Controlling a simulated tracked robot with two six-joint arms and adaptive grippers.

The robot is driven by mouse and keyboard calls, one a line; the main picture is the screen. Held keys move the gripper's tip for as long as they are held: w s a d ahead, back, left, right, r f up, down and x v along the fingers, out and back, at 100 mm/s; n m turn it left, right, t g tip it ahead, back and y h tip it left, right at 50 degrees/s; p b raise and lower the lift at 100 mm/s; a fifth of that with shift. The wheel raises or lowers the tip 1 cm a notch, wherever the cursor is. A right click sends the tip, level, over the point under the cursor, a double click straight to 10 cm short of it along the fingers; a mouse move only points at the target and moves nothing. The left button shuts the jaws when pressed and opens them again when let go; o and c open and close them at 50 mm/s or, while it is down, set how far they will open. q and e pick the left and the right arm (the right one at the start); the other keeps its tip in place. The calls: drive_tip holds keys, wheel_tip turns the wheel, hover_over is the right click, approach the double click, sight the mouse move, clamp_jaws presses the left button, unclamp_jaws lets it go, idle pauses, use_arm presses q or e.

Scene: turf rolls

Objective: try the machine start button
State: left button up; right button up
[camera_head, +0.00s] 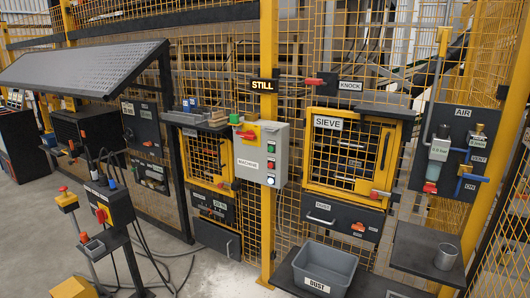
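The grey machine control box (261,153) is fixed to the yellow post in the middle of the camera_head view. It carries a MACHINE label (248,163) and a red and yellow switch (247,134) at its upper left. A column of small round buttons or lamps runs down its right side, with a red one (270,164) in the middle and a pale one (271,181) at the bottom. They are too small to tell which is the start button. A green knob or lamp (234,118) shows at the top left. Neither of my grippers is in view.
A STILL sign (264,86) hangs above the box. The mesh SIEVE door (350,155) is to its right, with a grey DUST bin (325,268) below. An AIR panel (452,150) and a metal cup (446,257) are further right. A pedestal control box (108,205) with cables stands left.

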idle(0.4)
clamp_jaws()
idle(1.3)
